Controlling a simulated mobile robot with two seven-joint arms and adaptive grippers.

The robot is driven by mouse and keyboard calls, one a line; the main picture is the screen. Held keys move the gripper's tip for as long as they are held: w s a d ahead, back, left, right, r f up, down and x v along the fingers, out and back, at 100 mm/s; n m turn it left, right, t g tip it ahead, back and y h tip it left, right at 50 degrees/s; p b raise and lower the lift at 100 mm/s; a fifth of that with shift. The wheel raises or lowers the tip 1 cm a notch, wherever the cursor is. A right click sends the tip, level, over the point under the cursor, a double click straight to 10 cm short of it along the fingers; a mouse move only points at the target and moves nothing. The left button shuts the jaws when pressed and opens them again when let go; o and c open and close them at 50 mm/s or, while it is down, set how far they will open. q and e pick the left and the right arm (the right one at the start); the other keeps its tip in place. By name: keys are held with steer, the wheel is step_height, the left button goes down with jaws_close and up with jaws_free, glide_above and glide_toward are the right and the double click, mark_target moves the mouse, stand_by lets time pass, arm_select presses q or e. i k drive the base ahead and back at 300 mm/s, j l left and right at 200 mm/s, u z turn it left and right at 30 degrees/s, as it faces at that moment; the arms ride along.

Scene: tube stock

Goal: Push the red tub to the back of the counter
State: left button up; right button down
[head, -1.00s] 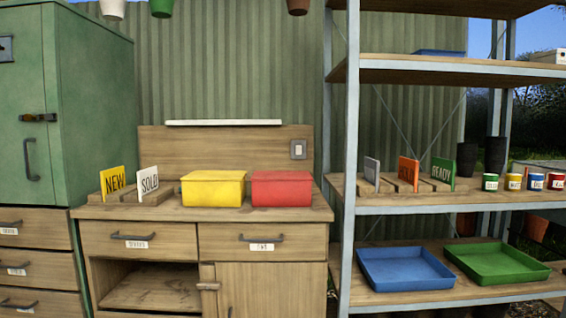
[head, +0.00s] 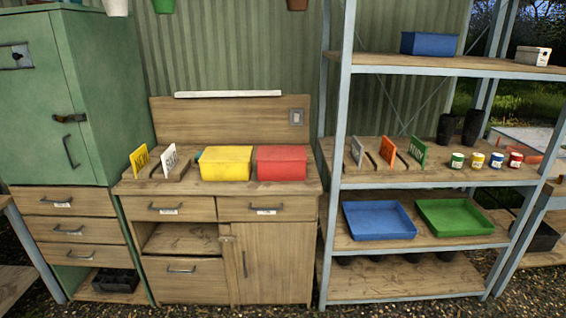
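The red tub (head: 281,164) is a lidded rectangular box on the right part of the wooden counter (head: 262,188). It stands beside a yellow tub (head: 225,164), close to it on its right. Some counter top shows in front of the red tub; the space behind it is hidden by the tub. Neither of my grippers is in the head view.
Signs reading NEW (head: 139,162) and SOLD (head: 170,160) stand left of the tubs. A low backboard (head: 230,126) closes the counter's back. A green cabinet (head: 105,100) stands left, a metal-framed shelf unit (head: 340,150) with trays, signs and tins right.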

mark_target(266, 172)
steer(key=i+j+z, duration=0.15)
steer(key=i+j, duration=0.15)
steer(key=i, duration=0.2)
steer(key=i+j+z, duration=0.15)
steer(key=i+j, duration=0.2)
steer(key=i, duration=0.15)
